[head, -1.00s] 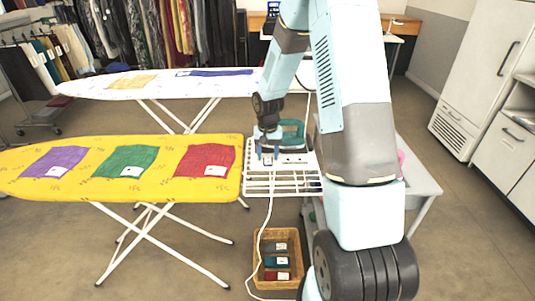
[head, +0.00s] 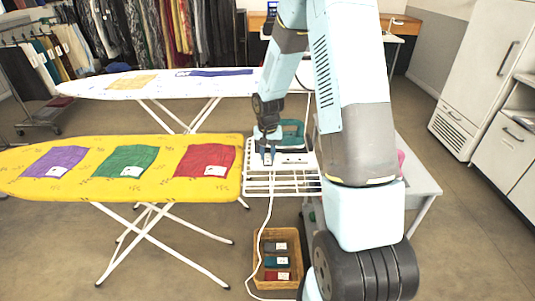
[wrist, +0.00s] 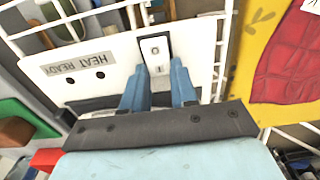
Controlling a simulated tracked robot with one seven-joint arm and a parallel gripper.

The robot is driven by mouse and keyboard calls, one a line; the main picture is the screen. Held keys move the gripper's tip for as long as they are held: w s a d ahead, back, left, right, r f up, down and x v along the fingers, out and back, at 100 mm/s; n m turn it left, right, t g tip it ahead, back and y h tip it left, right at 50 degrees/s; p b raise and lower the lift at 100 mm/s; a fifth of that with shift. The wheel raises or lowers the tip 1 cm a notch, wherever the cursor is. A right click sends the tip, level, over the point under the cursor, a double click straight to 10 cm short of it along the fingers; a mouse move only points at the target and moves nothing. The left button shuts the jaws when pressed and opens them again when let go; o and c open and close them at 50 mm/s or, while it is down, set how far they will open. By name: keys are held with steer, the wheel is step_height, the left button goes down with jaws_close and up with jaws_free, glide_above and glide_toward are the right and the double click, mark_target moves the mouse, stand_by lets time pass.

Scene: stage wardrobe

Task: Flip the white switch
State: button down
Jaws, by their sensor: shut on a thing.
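The white switch (wrist: 155,48) is a rocker in a dark frame, on a white panel (wrist: 105,62) marked HEAT READY. My gripper (wrist: 158,68) has its two blue fingers at the near end of the switch, one on each side, shut on it. The contact itself is partly hidden. In the head view my gripper (head: 267,157) points down at the panel, on the white wire rack at the end of the yellow ironing board. The switch is too small to make out there.
A teal iron (head: 292,130) stands on the wire rack (head: 282,181) just behind my gripper. The yellow board (head: 80,184) with purple, green and red cloths is to the left. A basket (head: 258,250) and a white cord are below.

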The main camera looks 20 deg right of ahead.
steer(key=shift+s+a+t+h, duration=0.15)
steer(key=shift+s+t+h, duration=0.15)
steer(key=shift+t, duration=0.6)
steer(key=shift+s+r+t, duration=0.1)
steer(key=shift+s+t, duration=0.05)
steer(key=shift+t, duration=0.35)
steer(key=c, duration=0.9)
jaws_free()
steer(key=v, duration=1.3)
steer(key=shift+a+r, duration=0.15)
steer(key=shift+r, duration=0.15)
steer(key=shift+r, duration=0.1)
